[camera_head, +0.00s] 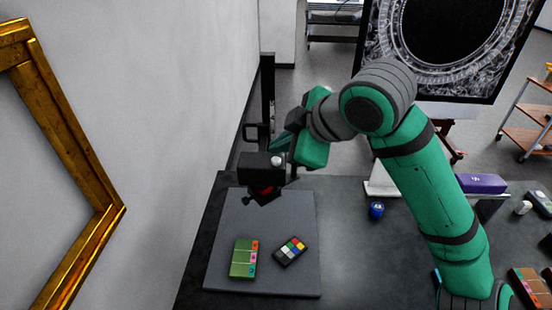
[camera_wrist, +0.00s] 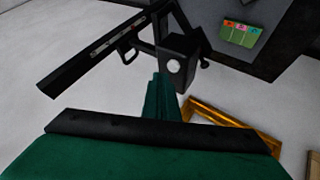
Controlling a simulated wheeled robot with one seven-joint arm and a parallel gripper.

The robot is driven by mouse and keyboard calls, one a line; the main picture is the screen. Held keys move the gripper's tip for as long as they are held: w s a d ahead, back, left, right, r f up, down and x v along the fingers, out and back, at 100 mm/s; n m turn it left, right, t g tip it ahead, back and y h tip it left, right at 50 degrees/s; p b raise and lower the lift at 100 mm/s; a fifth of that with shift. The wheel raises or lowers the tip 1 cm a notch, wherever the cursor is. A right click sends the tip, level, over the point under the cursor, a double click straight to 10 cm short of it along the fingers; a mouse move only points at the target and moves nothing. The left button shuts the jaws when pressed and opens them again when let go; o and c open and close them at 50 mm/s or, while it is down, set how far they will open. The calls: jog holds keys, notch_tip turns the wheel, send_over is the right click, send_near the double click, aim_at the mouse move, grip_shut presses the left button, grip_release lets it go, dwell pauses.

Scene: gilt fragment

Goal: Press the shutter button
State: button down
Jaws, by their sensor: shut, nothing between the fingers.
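The black camera (camera_head: 258,168) hangs on a dark upright stand over a grey board, and it also shows in the wrist view (camera_wrist: 184,48). Its round silver-white shutter button (camera_head: 277,160) is on top, and the wrist view shows it as a pale disc (camera_wrist: 174,66). My green gripper (camera_head: 280,146) is shut and empty, just above the button in the head view. In the wrist view the gripper's tip (camera_wrist: 160,78) lies close beside the button. A small gap shows between them in the picture, but the true distance is hard to tell.
The grey board (camera_head: 225,215) bears a green card (camera_head: 244,259) and a colour checker (camera_head: 290,251). The black stand column (camera_head: 267,85) rises behind the camera. A gilt frame (camera_head: 75,140) is at the left wall. A blue jar (camera_head: 376,210) stands on the dark table.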

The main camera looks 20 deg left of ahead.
jog(key=shift+f, duration=0.1)
dwell(0.6)
jog(key=shift+f, duration=0.3)
jog(key=shift+f, duration=0.4)
dwell(0.6)
jog(key=shift+r, duration=0.85)
notch_tip(320, 180, up, 5)
dwell(0.8)
dwell(0.4)
